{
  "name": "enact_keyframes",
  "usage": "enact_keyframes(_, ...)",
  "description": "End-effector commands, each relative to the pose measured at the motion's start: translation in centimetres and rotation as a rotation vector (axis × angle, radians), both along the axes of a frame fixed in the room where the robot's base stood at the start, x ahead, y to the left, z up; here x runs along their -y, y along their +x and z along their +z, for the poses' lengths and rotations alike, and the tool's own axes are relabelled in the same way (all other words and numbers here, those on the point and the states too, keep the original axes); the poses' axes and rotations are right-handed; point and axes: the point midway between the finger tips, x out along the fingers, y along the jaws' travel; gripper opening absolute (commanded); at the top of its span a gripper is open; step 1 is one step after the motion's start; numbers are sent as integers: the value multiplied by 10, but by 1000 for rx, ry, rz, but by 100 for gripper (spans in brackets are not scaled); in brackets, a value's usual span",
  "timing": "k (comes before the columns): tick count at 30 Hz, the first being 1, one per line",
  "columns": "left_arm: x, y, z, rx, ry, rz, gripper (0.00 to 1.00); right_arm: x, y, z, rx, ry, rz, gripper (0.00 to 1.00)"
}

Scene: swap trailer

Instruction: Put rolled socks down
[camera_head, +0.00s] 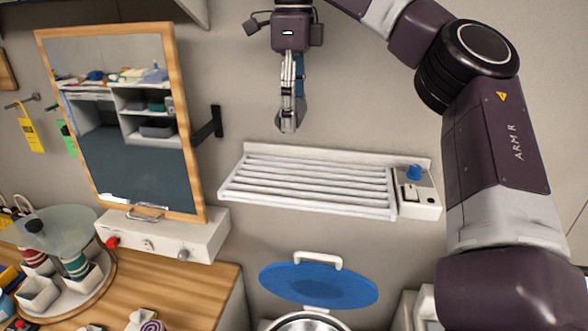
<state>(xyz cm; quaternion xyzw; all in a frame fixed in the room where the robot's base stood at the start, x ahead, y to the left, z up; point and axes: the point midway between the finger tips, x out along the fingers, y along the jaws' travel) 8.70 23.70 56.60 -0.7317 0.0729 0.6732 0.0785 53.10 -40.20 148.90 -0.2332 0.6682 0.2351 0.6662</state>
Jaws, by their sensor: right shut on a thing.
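My right gripper (288,122) hangs down from the top centre, fingers pointing down. It is shut on the rolled socks, which are mostly hidden by the fingers; only a small greyish patch shows at the tips. The gripper is in front of the wall and appears above the white slatted rack (312,168), apart from it. My left gripper is not in view.
The rack has a control box with a blue knob (414,172). A wood-framed mirror (183,125) stands at left. Below are a round blue lid (318,284), a wooden counter (196,290) and a glass-topped carousel (60,229). A purple-and-white roll (152,326) lies at the bottom edge.

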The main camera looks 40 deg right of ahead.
Motion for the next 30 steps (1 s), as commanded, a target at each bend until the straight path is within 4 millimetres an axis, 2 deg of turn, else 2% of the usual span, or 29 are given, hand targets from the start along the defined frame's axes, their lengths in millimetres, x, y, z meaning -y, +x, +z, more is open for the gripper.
enact_keyframes(1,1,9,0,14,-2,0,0,0,0,-12,-5,2,2,40)
enact_keyframes(5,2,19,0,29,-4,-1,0,0,-1,-34,-5,2,1,40)
enact_keyframes(13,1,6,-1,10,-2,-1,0,0,-1,-76,-3,1,0,40)
enact_keyframes(17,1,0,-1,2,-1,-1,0,0,0,-88,-3,0,0,40)
enact_keyframes(23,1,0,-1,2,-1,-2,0,0,0,-95,-1,1,0,40)
enact_keyframes(30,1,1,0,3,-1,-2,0,0,-1,-119,-4,0,2,40)
